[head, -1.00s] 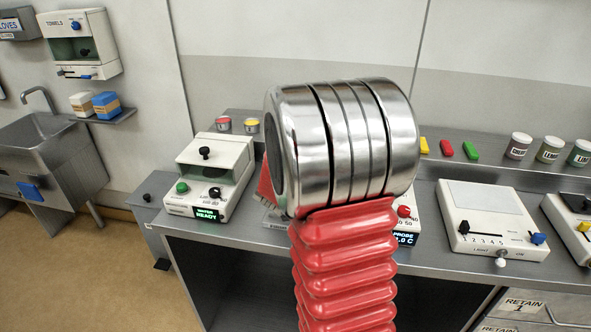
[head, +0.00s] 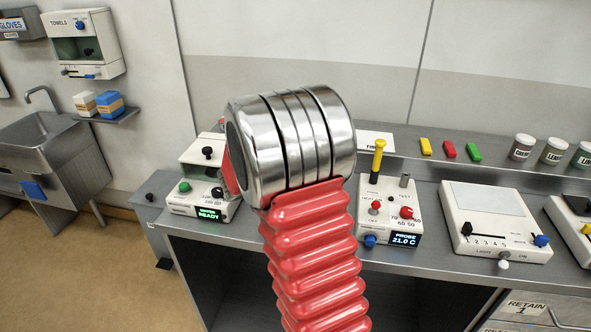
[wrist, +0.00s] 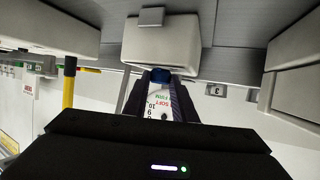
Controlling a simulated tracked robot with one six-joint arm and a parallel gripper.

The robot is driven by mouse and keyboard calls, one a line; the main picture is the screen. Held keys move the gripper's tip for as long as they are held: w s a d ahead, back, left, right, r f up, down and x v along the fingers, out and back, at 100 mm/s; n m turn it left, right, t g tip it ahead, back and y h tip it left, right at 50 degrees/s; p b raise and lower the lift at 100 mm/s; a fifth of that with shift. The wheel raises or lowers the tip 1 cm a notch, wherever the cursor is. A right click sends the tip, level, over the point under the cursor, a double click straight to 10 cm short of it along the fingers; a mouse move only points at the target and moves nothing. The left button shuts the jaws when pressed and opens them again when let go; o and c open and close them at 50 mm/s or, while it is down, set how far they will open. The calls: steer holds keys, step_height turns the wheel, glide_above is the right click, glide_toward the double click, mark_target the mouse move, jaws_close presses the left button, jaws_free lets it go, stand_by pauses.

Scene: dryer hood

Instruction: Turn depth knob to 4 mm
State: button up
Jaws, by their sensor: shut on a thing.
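In the wrist view my gripper (wrist: 162,88) has its two dark fingers close around a blue knob (wrist: 160,75). The knob is at the fingertips, in front of a pale housing. The fingers hide part of this scale, and I cannot read a 4 mm mark or the knob's pointer. In the head view my own red and steel arm covers the gripper and the device it is at.
The probe device (head: 391,220) with a yellow-handled probe (head: 378,160) stands right of my arm. The water device (head: 203,185) is partly covered at left. A scale-like device (head: 492,215) is farther right. A yellow post (wrist: 68,85) shows left in the wrist view.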

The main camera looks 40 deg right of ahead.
steer(key=m+g, duration=0.3)
steer(key=g, duration=0.1)
steer(key=shift+w+d+m+h, duration=0.1)
steer(key=shift+w+m+h, duration=0.2)
steer(key=shift+w+m+g, duration=0.15)
steer(key=shift+m+g, duration=1.15)
steer(key=shift+g, duration=0.4)
steer(key=shift+y, duration=0.4)
steer(key=o, duration=1)
steer(key=shift+o, duration=0.2)
steer(key=shift+w, duration=0.1)
steer(key=v, duration=1.3)
steer(key=shift+a, duration=0.35)
steer(key=shift+w+r, duration=0.1)
steer(key=shift+w, duration=0.05)
